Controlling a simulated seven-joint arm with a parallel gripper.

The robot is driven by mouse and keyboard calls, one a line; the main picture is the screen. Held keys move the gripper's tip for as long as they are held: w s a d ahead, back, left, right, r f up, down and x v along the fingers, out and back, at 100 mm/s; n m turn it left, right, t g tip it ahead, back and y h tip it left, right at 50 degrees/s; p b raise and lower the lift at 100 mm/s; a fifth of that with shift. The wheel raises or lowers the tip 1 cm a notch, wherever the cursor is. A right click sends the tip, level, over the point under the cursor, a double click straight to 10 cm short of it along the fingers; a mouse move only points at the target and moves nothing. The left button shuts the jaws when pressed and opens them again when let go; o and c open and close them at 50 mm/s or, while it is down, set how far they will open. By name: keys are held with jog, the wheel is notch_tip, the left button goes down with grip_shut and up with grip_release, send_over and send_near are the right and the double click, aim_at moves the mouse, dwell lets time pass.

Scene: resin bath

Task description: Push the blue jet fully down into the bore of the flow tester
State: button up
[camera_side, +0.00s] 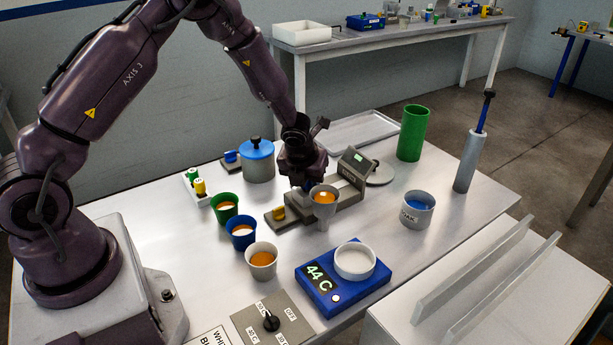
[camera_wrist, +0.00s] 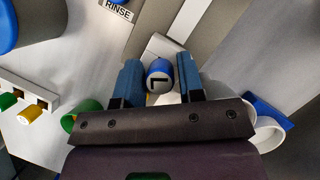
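The blue jet (camera_wrist: 158,70) shows in the wrist view with a dark L-shaped mark on its end. In the side view my gripper (camera_side: 303,184) points down over the grey flow tester (camera_side: 348,188), behind a grey cup of orange liquid (camera_side: 325,197). The jet and fingertips are mostly hidden there. The bore cannot be seen, so how deep the jet sits in it cannot be told.
Green (camera_side: 225,208), blue (camera_side: 242,234) and grey (camera_side: 262,260) cups stand in front left. A blue heater reading 44 C (camera_side: 318,284) holds a white dish. A blue-lidded pot (camera_side: 257,165) stands behind; a green cylinder (camera_side: 411,135) and grey soak cup (camera_side: 417,212) stand right.

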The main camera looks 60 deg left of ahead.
jog(key=o, duration=0.3)
jog(key=v, duration=1.3)
